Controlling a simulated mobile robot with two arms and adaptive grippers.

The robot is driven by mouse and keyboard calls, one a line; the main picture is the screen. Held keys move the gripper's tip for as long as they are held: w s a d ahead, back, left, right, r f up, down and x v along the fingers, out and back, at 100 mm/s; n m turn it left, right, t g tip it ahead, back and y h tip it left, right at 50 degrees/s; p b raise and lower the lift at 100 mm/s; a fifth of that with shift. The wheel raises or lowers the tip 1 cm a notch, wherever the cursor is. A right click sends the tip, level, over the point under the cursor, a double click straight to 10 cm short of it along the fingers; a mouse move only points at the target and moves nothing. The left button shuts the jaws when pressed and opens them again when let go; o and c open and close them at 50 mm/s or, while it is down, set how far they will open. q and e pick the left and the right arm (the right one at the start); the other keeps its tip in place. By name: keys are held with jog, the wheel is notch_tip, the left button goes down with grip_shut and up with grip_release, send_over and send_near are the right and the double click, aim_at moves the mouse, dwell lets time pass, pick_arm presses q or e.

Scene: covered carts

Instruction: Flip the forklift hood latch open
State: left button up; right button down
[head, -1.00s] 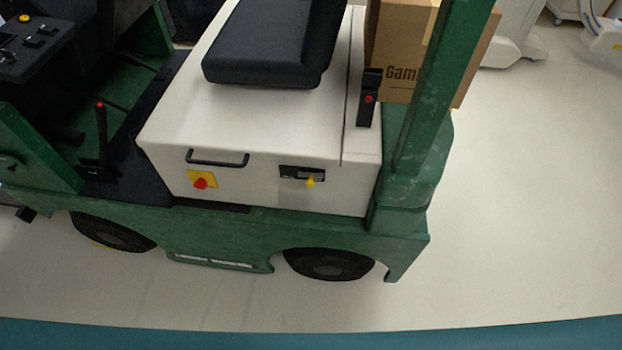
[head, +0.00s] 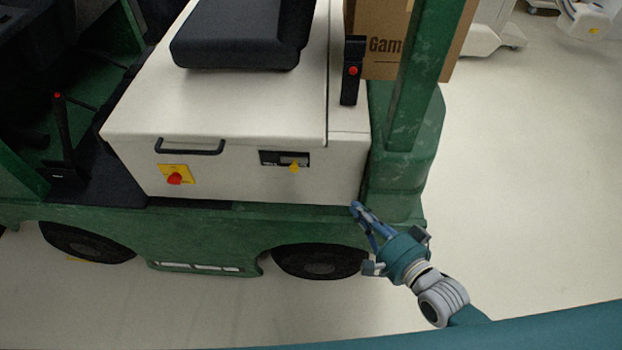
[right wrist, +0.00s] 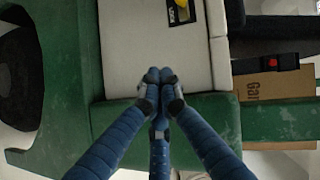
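The forklift hood (head: 230,100) is a cream box cover under a black seat, and it is shut. Its latch (head: 294,167) is a small yellow tab at a black plate on the side face, and it points down. The latch also shows at the top edge of the right wrist view (right wrist: 182,4). My right gripper (head: 357,208) is by the lower right corner of the hood, below and to the right of the latch and apart from it. Its blue fingers come together at the tips (right wrist: 160,78), with nothing between them. My left gripper is out of view.
A black handle (head: 189,147) and a red knob on a yellow plate (head: 175,177) are left of the latch. A green post (head: 412,100) rises at right, with a cardboard box (head: 380,40) behind it.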

jog(key=shift+m+t+y, duration=0.3)
jog(key=shift+m+y, duration=0.2)
jog(key=shift+y, duration=0.1)
jog(key=r, duration=0.1)
jog(key=a+r, duration=0.1)
jog(key=r, duration=0.1)
jog(key=a+r, duration=0.1)
jog(key=r, duration=0.1)
jog(key=shift+s+a+r, duration=0.15)
jog(key=shift+s+r, duration=0.05)
jog(key=shift+s, duration=0.05)
jog(key=p, duration=0.1)
send_near(298, 160)
jog(key=w+d, duration=0.2)
jog(key=w, duration=0.1)
jog(key=shift+w+a+p, duration=0.15)
jog(key=shift+a+p, duration=0.05)
jog(key=shift+a, duration=0.4)
jog(key=shift+w+a+p, duration=0.15)
jog(key=shift+a+p, duration=0.05)
jog(key=shift+a, duration=0.35)
jog(key=shift+w+a+f, duration=0.15)
jog(key=shift+a+f, duration=0.05)
jog(key=shift+a, duration=0.55)
